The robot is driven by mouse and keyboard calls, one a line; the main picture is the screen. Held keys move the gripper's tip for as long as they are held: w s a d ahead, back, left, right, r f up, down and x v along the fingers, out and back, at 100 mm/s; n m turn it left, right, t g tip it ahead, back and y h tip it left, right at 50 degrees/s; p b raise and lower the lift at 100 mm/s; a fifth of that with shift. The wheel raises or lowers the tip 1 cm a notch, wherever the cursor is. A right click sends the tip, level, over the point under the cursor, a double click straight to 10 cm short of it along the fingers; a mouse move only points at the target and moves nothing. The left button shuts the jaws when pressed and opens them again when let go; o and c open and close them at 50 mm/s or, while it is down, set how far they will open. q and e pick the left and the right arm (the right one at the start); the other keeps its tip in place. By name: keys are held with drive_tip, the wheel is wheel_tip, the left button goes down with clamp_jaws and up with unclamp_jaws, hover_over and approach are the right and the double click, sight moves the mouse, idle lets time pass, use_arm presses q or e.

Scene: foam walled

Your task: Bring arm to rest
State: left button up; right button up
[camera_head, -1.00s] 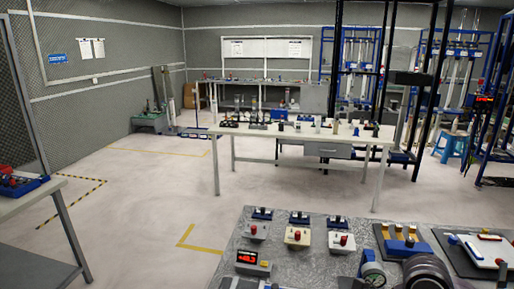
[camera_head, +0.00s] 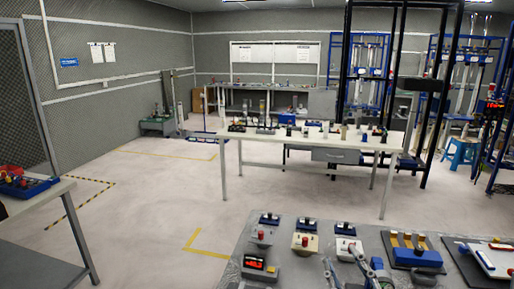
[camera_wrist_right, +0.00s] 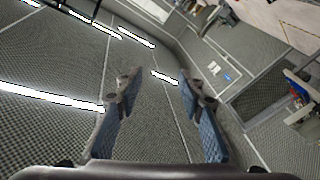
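My right gripper (camera_head: 341,258) shows at the bottom of the head view, in front of the near grey worktable (camera_head: 225,278). In the right wrist view its two blue-padded fingers (camera_wrist_right: 157,95) are spread wide apart with nothing between them. That view looks past the fingers at the ceiling and the grey walls, so the gripper points upward. My left gripper is in neither view.
The near table carries switch boxes, a box with a red display (camera_head: 260,263), a blue-and-yellow fixture (camera_head: 412,250) and a white tray (camera_head: 484,258). A long white table (camera_head: 285,143) stands beyond. A side table (camera_head: 35,225) is at left. Floor between is open.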

drive_tip(key=s+d+f+m+g+h, duration=0.2)
drive_tip(key=f, duration=0.4)
drive_tip(key=s+d+f+m+g+h, duration=0.1)
drive_tip(key=s+d+f+m+g, duration=0.15)
drive_tip(key=f, duration=0.35)
drive_tip(key=s+a+f+m+g+y, duration=0.1)
drive_tip(key=s+a+f+g, duration=0.1)
drive_tip(key=s+f+g, duration=1.3)
drive_tip(key=s+f+t+b, duration=0.1)
drive_tip(key=s+f, duration=0.3)
drive_tip(key=f, duration=1.2)
drive_tip(key=s+f+t+b, duration=0.15)
drive_tip(key=s+f, duration=0.25)
drive_tip(key=f, duration=1.3)
drive_tip(key=s+d+f+g+b, duration=0.1)
drive_tip(key=s+d+f, duration=0.1)
drive_tip(key=s+f, duration=1.4)
drive_tip(key=shift+s+d, duration=0.4)
